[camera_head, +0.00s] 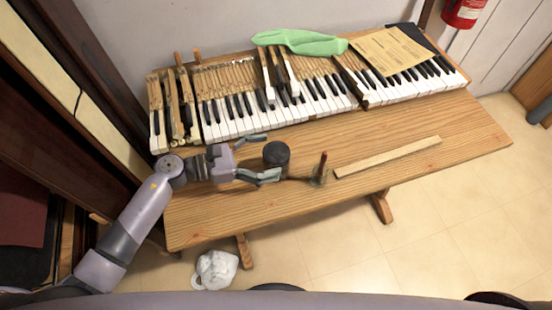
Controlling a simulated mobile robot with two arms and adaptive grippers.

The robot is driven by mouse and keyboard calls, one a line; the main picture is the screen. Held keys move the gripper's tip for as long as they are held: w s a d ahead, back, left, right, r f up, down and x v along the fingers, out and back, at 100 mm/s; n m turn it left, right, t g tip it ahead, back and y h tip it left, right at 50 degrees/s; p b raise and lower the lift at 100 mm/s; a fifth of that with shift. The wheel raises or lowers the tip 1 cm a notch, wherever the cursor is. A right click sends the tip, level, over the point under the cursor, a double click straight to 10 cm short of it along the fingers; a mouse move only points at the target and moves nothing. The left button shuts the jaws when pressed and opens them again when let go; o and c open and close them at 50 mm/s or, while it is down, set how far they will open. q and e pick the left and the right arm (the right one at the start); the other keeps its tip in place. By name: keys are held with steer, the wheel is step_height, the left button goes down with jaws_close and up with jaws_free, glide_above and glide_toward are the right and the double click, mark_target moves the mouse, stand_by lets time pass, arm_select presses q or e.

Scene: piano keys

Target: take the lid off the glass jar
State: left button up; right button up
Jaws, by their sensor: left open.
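A dark grey, round-topped container (276,153), which seems to be the jar with its lid, stands on the wooden table (350,150) in front of the piano keys. I cannot make out glass or a seam between lid and jar. My left gripper (268,157) reaches in from the left, open. One finger is toward the keys and the other toward the table's front edge, with the container at the fingertips, partly between them. I cannot tell whether they touch. My right gripper is out of view.
A small tool with a red-brown upright handle (322,167) stands right of the container, near the front finger. A wooden strip (388,157) lies farther right. Piano keys (235,118) line the back, with a green cloth (298,42) and paper (390,51). A white object (215,269) is on the floor.

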arm_select(q)
steer(key=shift+x, duration=1.4)
steer(key=shift+s, duration=0.1)
steer(key=shift+c, duration=0.3)
steer(key=c, duration=1.6)
